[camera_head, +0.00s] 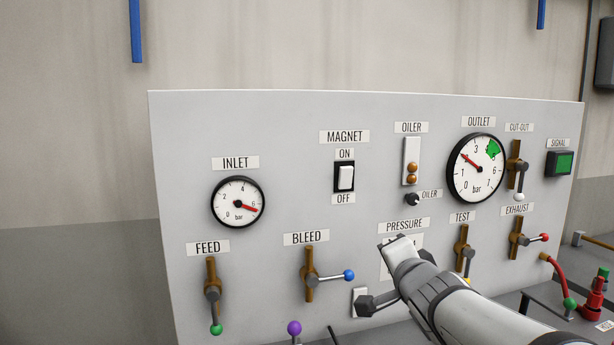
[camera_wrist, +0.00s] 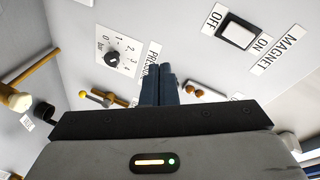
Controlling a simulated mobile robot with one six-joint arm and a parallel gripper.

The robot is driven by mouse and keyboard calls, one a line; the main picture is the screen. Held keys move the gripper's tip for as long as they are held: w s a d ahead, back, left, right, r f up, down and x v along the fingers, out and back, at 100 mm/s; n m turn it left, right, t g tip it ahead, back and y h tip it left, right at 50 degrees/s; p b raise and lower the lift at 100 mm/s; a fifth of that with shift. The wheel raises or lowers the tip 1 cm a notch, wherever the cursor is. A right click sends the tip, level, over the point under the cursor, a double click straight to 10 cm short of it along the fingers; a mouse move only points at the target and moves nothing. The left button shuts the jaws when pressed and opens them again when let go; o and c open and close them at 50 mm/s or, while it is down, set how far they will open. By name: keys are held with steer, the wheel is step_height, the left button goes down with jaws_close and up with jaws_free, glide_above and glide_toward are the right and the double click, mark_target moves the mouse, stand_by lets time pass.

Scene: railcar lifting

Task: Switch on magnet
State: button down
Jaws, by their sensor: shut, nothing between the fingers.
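The magnet switch (camera_head: 346,178) is a white rocker in a black frame on the grey panel. ON is printed above it and OFF below. It also shows at the upper right of the wrist view (camera_wrist: 238,34). I cannot clearly tell which way the rocker is tilted. My gripper (camera_wrist: 168,73) is shut and empty, its dark fingers pointing at the panel near the PRESSURE label. The fingertips appear apart from the switch. In the head view my arm comes from the lower right, below and right of the switch, and the fingertips are hard to make out.
Around the switch are the inlet gauge (camera_head: 238,202), the oiler (camera_head: 411,162), the outlet gauge (camera_head: 476,169) and the bleed lever (camera_head: 328,276). The pressure knob (camera_wrist: 113,58) lies left of my fingers in the wrist view. The panel surface directly around the switch is clear.

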mark_target(343, 168)
step_height(343, 168, up, 10)
steer(key=w+a+m+t+y, duration=0.1)
steer(key=a+m+t+y, duration=0.1)
steer(key=t+y, duration=0.2)
steer(key=shift+w+a+m+p, duration=0.15)
steer(key=shift+a+m+p, duration=0.15)
steer(key=shift+a+p, duration=0.1)
steer(key=shift+w, duration=0.15)
steer(key=p+x, duration=0.2)
steer(key=x, duration=1.1)
steer(key=shift+w+a+r, duration=0.15)
steer(key=shift+w+a, duration=0.05)
steer(key=shift+w, duration=0.1)
steer(key=shift+r+p, duration=0.1)
steer(key=shift+p, duration=0.25)
